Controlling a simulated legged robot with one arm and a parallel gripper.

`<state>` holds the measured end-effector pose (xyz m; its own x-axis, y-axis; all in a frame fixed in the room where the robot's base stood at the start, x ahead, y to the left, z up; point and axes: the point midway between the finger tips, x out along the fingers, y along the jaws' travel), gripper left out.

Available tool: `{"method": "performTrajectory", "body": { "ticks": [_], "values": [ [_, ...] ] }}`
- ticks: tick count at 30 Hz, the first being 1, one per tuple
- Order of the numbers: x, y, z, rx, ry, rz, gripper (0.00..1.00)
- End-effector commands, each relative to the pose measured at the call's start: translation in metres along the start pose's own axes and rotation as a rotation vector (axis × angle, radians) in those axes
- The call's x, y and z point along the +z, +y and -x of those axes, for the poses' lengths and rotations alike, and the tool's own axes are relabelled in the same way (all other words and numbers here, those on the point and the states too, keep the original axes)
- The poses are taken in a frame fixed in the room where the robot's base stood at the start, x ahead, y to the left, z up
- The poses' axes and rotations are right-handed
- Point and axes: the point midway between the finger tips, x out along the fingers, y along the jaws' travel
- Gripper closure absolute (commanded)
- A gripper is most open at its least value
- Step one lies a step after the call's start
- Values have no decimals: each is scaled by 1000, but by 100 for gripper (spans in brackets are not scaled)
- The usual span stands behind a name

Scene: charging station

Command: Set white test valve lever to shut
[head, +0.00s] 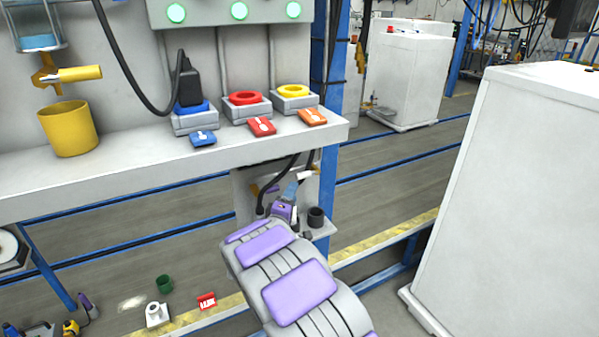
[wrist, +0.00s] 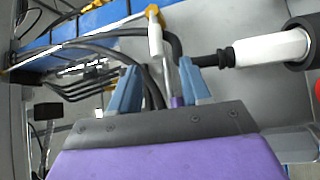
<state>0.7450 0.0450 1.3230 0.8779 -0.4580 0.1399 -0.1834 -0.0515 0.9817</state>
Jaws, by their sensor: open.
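The white test valve lever (wrist: 155,38) shows in the wrist view as a short white bar hanging from a yellow-orange pivot (wrist: 153,13). In the head view the white lever (head: 305,175) is small, on the panel below the shelf. My gripper (wrist: 159,68) is open. Its two blue-grey fingers stand apart on either side of the lever's lower end, which shows between them. Whether they touch it cannot be told. In the head view my gripper (head: 292,187) is at the panel, partly hidden by my own wrist.
A white cylinder with a black end (wrist: 270,48) lies right of the fingers, and dark cables run close on the left. The shelf (head: 100,172) overhangs the panel. A black cup (head: 316,216) stands below right. A large white cabinet (head: 520,190) stands at right.

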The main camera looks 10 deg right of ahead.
Motion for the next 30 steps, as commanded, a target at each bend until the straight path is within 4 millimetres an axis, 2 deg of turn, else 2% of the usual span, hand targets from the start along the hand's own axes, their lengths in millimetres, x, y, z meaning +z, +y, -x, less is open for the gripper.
{"method": "performTrajectory", "body": {
  "ticks": [1, 6, 18, 24, 30],
  "values": [
    [3, 1, -12, 1, -5, -5, 53],
    [0, 2, -42, 4, -3, -4, 53],
    [-9, 1, -94, 5, 2, 1, 53],
    [-7, -2, -110, -2, 4, 2, 53],
    [-6, 1, -112, 1, 3, 2, 53]
  ]
}}
